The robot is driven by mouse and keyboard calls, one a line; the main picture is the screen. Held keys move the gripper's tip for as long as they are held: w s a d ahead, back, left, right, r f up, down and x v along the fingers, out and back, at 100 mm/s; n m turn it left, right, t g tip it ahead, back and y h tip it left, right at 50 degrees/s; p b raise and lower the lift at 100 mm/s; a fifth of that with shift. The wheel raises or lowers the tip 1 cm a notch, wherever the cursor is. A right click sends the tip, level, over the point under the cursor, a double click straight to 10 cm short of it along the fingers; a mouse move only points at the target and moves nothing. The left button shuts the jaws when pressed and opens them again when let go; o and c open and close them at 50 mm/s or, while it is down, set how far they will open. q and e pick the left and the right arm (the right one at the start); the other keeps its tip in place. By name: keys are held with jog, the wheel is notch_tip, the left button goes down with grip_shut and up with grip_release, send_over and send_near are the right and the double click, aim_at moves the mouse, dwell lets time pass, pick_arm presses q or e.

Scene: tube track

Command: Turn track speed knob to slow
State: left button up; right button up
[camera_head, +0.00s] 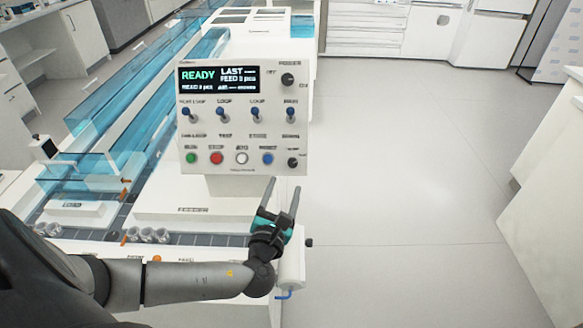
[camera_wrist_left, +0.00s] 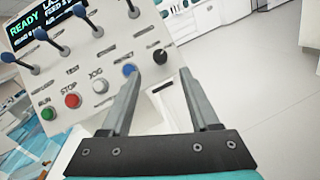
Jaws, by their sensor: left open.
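A dark track speed knob (camera_head: 293,162) sits at the lower right corner of the white control panel (camera_head: 240,142). Its label is too small to read. In the left wrist view the knob (camera_wrist_left: 160,56) lies just beyond and between the fingertips, with its pointer mark not clear. My left gripper (camera_head: 282,186) is open and empty, below the knob and pointing up toward the panel. The wrist view shows its two fingers (camera_wrist_left: 158,72) apart, with the left fingertip close to the blue button (camera_wrist_left: 130,69). My right gripper is not in view.
Green, red, white and blue buttons (camera_head: 240,158) line the panel's bottom row, left of the knob. Several blue-tipped toggle levers (camera_head: 222,115) stick out above. A second dark knob (camera_head: 288,79) sits at the upper right. The floor (camera_head: 400,180) to the right is clear.

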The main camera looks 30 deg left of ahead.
aim_at(292, 165)
pick_arm(q)
jog(key=b+x, duration=0.1)
jog(key=x, duration=0.7)
jog(key=shift+w+a+f, duration=0.1)
jog(key=shift+w+a, duration=0.05)
jog(key=shift+w, duration=0.15)
jog(key=shift+c, duration=0.2)
grip_shut()
